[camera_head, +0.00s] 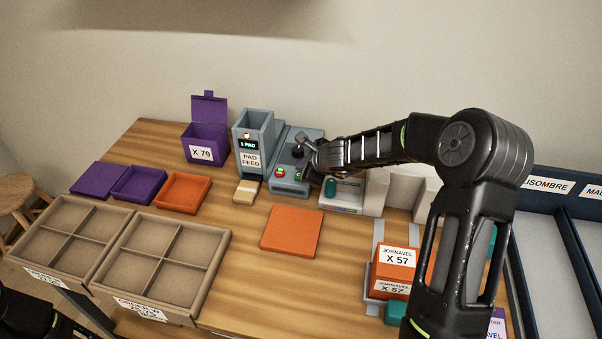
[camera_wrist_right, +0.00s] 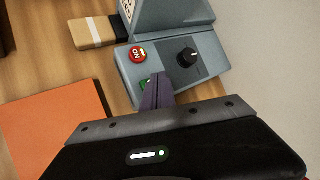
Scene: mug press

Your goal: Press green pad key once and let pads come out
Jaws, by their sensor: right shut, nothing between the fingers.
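The grey pad feed machine (camera_head: 252,155) stands at the back of the table, its display reading "1 PAD". Beside it is a sloped grey control box (camera_head: 290,187) with a red ON button (camera_wrist_right: 138,53), a black dial (camera_wrist_right: 187,57) and a green key (camera_wrist_right: 144,84). My right gripper (camera_wrist_right: 157,88) is shut and empty, its fingertips at the green key and partly hiding it. Whether they touch it, I cannot tell. My left gripper is not in view.
An open purple box (camera_head: 205,142) marked X 79 stands left of the machine. Purple and orange trays (camera_head: 183,193) and divided cardboard trays (camera_head: 162,250) fill the left. An orange mat (camera_head: 291,231) lies mid-table. Orange boxes (camera_head: 394,265) stand near my right arm.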

